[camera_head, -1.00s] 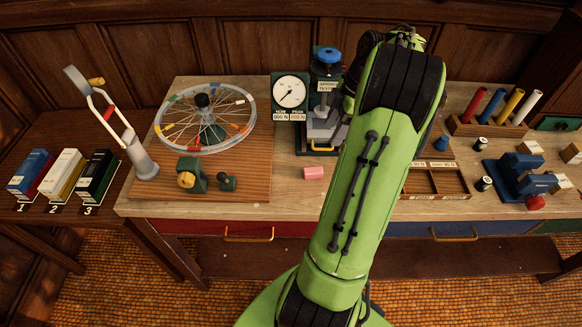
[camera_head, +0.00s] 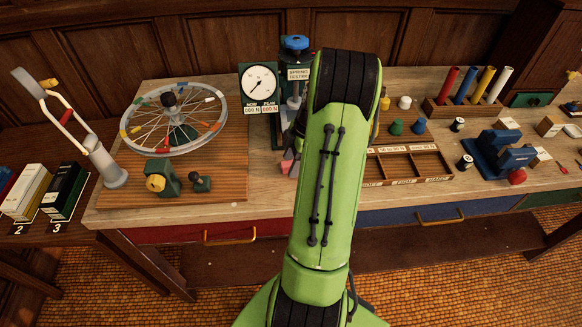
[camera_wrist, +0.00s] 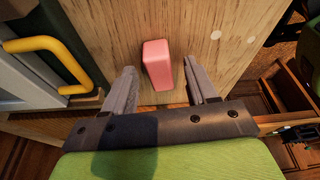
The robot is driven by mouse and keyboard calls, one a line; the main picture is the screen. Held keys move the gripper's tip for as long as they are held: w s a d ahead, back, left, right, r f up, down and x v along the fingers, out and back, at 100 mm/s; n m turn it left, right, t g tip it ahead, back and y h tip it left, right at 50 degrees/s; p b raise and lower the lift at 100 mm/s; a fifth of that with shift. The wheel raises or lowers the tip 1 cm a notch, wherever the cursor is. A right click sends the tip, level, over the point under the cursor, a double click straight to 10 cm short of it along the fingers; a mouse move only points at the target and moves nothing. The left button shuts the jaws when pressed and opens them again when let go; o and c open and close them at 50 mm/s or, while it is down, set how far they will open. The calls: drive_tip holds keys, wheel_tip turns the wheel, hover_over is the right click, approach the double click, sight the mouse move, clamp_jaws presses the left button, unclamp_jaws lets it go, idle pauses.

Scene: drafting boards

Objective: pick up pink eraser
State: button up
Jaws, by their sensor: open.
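The pink eraser (camera_wrist: 157,64) is a small block lying on the wooden bench top, near the middle of the wrist view. My gripper (camera_wrist: 163,88) is open, with one grey finger to the left of the eraser and the other to its right. The eraser sits between and slightly beyond the fingertips, and I see gaps on both sides. In the head view only a bit of the eraser (camera_head: 286,167) shows left of my green arm, which hides most of my gripper.
The spring tester (camera_head: 297,75) stands behind; its yellow handle (camera_wrist: 45,50) is close left of my gripper. A divided wooden tray (camera_head: 408,165) lies to the right. A board with a spoked wheel (camera_head: 225,182) is to the left. The bench's front edge is near.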

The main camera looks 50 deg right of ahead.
drive_tip(key=shift+r, duration=0.1)
clamp_jaws()
